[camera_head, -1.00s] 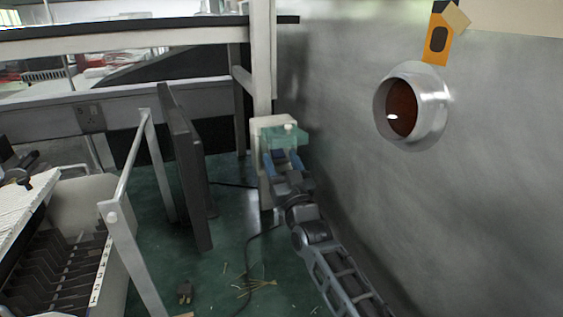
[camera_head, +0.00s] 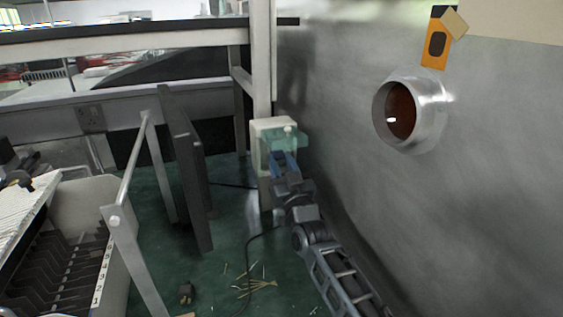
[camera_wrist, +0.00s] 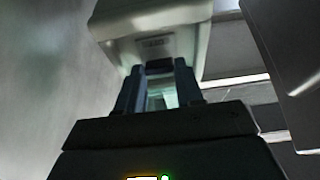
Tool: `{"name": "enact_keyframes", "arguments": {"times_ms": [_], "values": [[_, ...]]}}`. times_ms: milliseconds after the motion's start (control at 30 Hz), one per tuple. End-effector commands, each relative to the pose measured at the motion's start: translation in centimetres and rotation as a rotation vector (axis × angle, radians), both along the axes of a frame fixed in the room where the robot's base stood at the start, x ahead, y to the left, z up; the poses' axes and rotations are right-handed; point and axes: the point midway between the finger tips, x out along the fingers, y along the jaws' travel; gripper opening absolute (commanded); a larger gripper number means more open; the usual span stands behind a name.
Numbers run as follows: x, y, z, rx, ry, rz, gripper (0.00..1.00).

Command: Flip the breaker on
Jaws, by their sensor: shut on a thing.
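The breaker is a cream box (camera_head: 259,131) with a translucent teal cover (camera_head: 291,143) on its front, low beside the grey wall. My gripper (camera_head: 283,156) is at the front of it, its blue fingers against the teal part. In the wrist view the pale box (camera_wrist: 158,33) fills the top, and my gripper (camera_wrist: 158,75) reaches up to it. A dark block (camera_wrist: 159,66) sits between the fingertips, with a pale greenish part below it. My gripper is shut on a part of the breaker. The switch's position cannot be made out.
A grey wall (camera_head: 480,190) with a round metal port (camera_head: 428,110) stands close on the right. A dark upright panel (camera_head: 190,185) and a metal rail stand left. A black cable (camera_head: 258,240) and straw-like scraps lie on the green floor.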

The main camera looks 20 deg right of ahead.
Motion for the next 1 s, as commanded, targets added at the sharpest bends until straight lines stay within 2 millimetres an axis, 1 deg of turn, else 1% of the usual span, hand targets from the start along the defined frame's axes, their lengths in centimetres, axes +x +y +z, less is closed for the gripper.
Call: {"name": "enact_keyframes", "arguments": {"times_ms": [33,500,733,1000], "values": [[-0.1,0.1,0.7,0.001,0.023,0.0,0.06],[-0.2,0.2,2.0,0.002,0.243,0.003,0.06],[-0.3,0.2,1.8,0.0,0.329,0.002,0.06],[-0.3,0.1,1.7,0.0,0.343,0.002,0.06]]}}
